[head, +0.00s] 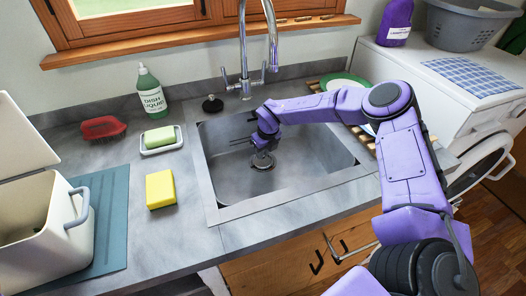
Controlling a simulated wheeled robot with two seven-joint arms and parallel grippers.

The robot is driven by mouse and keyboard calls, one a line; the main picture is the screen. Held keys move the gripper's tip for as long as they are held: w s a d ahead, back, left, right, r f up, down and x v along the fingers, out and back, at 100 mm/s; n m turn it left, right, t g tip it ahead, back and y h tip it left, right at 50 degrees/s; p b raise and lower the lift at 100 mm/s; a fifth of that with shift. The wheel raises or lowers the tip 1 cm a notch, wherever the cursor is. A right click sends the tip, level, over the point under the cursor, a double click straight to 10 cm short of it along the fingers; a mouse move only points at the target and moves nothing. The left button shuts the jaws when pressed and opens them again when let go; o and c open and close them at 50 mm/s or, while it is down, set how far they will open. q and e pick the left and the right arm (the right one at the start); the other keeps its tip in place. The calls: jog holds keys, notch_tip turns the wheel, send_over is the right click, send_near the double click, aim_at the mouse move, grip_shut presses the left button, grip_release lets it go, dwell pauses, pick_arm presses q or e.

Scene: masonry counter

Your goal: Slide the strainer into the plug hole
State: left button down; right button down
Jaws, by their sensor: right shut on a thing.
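The sink basin (216,172) is set into the grey counter. My right gripper (262,151) reaches down into the basin and is shut on the strainer (263,162), a small round metal piece low over the basin floor. The plug hole lies beneath or close to the strainer, and I cannot make it out separately. I cannot tell whether the strainer touches the hole's rim or sits in it. My left gripper is not in view.
A chrome tap (245,80) rises behind the basin, with a black plug (212,104) beside it. A soap dish (161,146), yellow sponge (160,189), red brush (103,128) and green dish liquid bottle (151,92) stand left. A drying rack with plates is right.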

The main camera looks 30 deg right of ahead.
jog(key=shift+f, duration=0.25)
jog(key=c, duration=1)
grip_release()
jog(key=shift+o, duration=0.2)
jog(key=b+v, duration=0.1)
jog(key=v, duration=0.9)
jog(key=shift+r, duration=0.25)
jog(key=shift+s, duration=0.15)
